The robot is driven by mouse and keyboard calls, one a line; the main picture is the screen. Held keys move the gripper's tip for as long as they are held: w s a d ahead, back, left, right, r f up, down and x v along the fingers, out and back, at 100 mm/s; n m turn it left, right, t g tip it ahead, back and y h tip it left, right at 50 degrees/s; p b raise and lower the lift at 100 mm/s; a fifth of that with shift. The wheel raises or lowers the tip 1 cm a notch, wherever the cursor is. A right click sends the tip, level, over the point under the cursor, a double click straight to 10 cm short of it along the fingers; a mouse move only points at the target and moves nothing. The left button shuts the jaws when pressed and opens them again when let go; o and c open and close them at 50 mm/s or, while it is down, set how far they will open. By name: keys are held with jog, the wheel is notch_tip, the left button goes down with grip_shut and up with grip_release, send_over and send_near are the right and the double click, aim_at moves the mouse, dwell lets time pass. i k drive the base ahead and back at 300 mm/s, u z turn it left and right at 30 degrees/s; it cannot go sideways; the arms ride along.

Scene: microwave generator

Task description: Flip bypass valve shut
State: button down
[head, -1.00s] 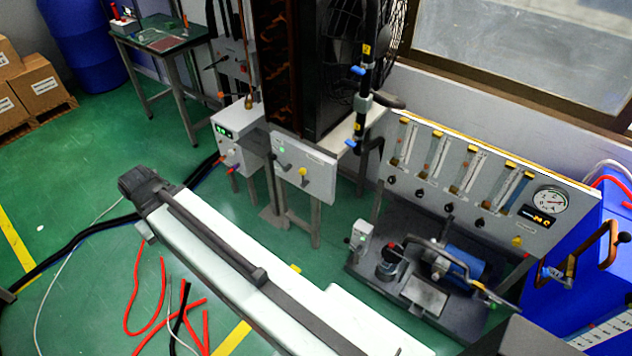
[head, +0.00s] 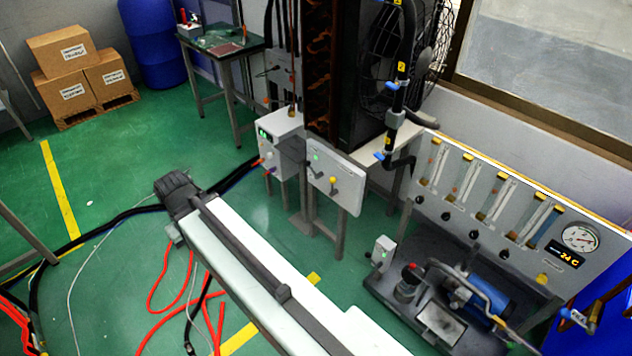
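Several blue-handled valves show, and I cannot tell which one is the bypass valve. An upper blue valve handle (head: 393,86) and a lower blue valve handle (head: 383,156) are on the black vertical pipe (head: 397,108) beside the fan. Another small blue handle (head: 565,313) shows at the lower right, by the blue tank. No gripper fingers show. The handles are too small to read their positions with certainty.
A flowmeter panel (head: 436,203) with a round gauge stands at the right, above a pump skid (head: 385,290). Red hoses (head: 160,290) and black cables lie on the floor. Green floor at left is partly clear.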

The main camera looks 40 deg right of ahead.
aim_at(332, 180)
jog(key=i, duration=0.85)
jog(key=z, duration=0.05)
